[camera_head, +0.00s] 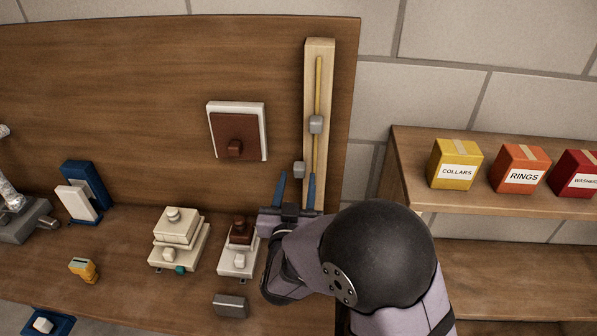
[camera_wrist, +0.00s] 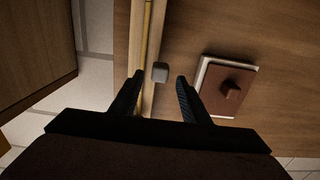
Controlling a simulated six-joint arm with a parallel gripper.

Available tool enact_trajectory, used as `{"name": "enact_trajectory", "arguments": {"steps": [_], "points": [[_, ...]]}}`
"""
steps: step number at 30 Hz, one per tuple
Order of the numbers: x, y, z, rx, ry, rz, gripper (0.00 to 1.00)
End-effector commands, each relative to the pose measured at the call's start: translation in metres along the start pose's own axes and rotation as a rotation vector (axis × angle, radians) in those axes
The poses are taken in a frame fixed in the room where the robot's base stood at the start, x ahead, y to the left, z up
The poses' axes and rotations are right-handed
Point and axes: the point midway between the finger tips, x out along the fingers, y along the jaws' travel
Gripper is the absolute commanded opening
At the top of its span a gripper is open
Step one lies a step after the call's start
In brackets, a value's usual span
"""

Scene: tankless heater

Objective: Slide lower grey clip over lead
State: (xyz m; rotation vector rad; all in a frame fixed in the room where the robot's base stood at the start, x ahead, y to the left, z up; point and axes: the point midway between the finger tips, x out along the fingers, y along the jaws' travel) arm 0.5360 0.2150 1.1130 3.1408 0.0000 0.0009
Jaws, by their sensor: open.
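The lower grey clip (camera_head: 299,170) is a small block at the left edge of a pale upright wooden strip (camera_head: 326,70). It sits left of the thin yellow lead (camera_head: 317,85), apart from it. An upper grey clip (camera_head: 316,124) sits across the lead higher up. My gripper (camera_head: 297,177) is open, with its blue-looking fingers pointing up on either side of the lower clip. In the wrist view, the lower clip (camera_wrist: 160,72) lies between the fingertips (camera_wrist: 160,78), with gaps on both sides. The lead (camera_wrist: 147,30) runs left of it there. My arm hides the strip's lower end.
A white-framed brown panel (camera_head: 237,131) with a knob is on the backboard left of the strip. White fixtures (camera_head: 178,240) and a grey block (camera_head: 230,305) are on the bench. A shelf (camera_head: 490,195) with labelled boxes is at the right.

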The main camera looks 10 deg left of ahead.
Motion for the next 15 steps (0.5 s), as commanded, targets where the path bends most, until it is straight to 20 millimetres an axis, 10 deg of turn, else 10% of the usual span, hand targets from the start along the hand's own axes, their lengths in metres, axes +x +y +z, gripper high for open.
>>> {"name": "enact_trajectory", "arguments": {"steps": [15], "points": [[0.031,0.0,0.0,0.001,0.0,0.0,0.42]]}}
